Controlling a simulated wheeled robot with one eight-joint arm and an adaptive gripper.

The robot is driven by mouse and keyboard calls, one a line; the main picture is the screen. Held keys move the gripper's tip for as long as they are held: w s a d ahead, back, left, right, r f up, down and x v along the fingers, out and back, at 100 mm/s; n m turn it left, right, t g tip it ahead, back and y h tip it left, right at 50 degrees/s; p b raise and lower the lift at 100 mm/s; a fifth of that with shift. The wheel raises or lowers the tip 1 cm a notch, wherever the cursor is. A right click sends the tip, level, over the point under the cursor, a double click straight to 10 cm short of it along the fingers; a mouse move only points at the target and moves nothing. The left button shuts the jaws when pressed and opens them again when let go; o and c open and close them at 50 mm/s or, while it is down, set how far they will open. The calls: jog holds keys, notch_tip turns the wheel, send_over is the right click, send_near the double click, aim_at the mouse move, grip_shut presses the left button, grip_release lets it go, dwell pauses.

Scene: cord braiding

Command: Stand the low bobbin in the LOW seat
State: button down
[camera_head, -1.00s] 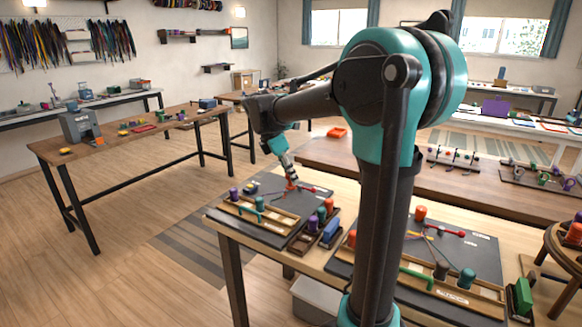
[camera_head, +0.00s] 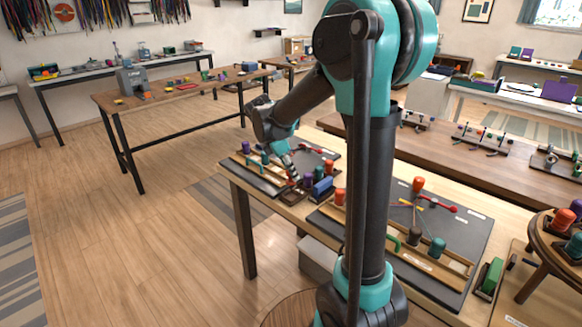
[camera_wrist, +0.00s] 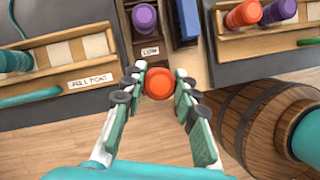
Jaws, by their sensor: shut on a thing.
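An orange-red bobbin (camera_wrist: 157,83) is between my two fingers in the wrist view, its round top facing the camera. My gripper (camera_wrist: 159,88) is shut on it. Its lower end is hidden. In the head view my gripper (camera_head: 296,180) is low over the near end of the small wooden tray (camera_head: 287,199) between the two dark boards. In the wrist view the tray (camera_wrist: 125,38) lies around and beyond the held bobbin. A small label (camera_wrist: 150,51), too blurred to read surely, sits just beyond the bobbin. A purple bobbin (camera_wrist: 144,18) stands past that label.
The left board's wooden rack (camera_wrist: 60,52) has pale pads and a label. The right board's rack (camera_wrist: 262,28) holds orange and purple bobbins. A barrel (camera_wrist: 268,120) stands below right.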

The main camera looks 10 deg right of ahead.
aim_at(291, 185)
jog(key=shift+f, duration=2.2)
jog(key=shift+f, duration=0.85)
jog(key=c, duration=1.1)
grip_release()
